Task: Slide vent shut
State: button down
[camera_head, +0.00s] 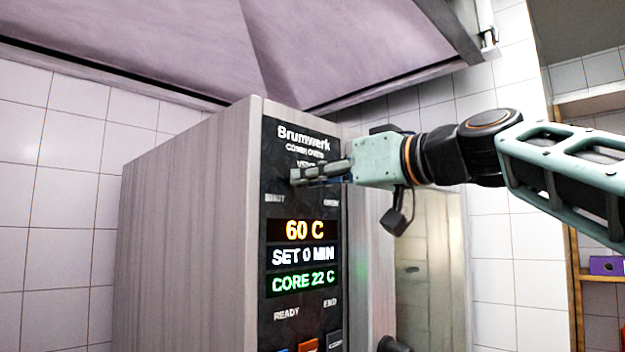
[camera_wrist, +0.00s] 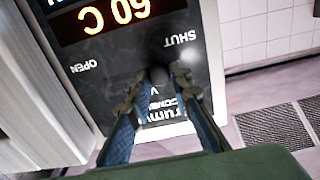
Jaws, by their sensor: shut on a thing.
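The vent control is a small dark knob (camera_wrist: 158,75) on the black front panel of the oven (camera_head: 180,215). My gripper (camera_head: 296,177) reaches in from the right to the panel under the "VENT" label. In the wrist view my gripper (camera_wrist: 157,80) has one finger on each side of the knob and is shut on it. The wrist view is upside down. There the knob is nearer the "SHUT" label (camera_wrist: 180,38) than the "OPEN" label (camera_wrist: 85,68). In the head view my fingers hide the knob, and "SHUT" (camera_head: 275,198) is at the panel's left.
The oven display (camera_head: 302,256) reads 60 C, SET 0 MIN, CORE 22 C, with buttons below. A large hood (camera_head: 330,45) hangs above the oven. Shelving with a purple object (camera_head: 606,265) stands at the far right.

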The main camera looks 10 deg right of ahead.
jog(key=c, duration=1.7)
grip_release()
jog(key=shift+s+a, duration=0.15)
jog(key=shift+a, duration=0.15)
jog(key=shift+c, duration=0.2)
jog(key=shift+d, duration=0.1)
jog(key=v, duration=1.2)
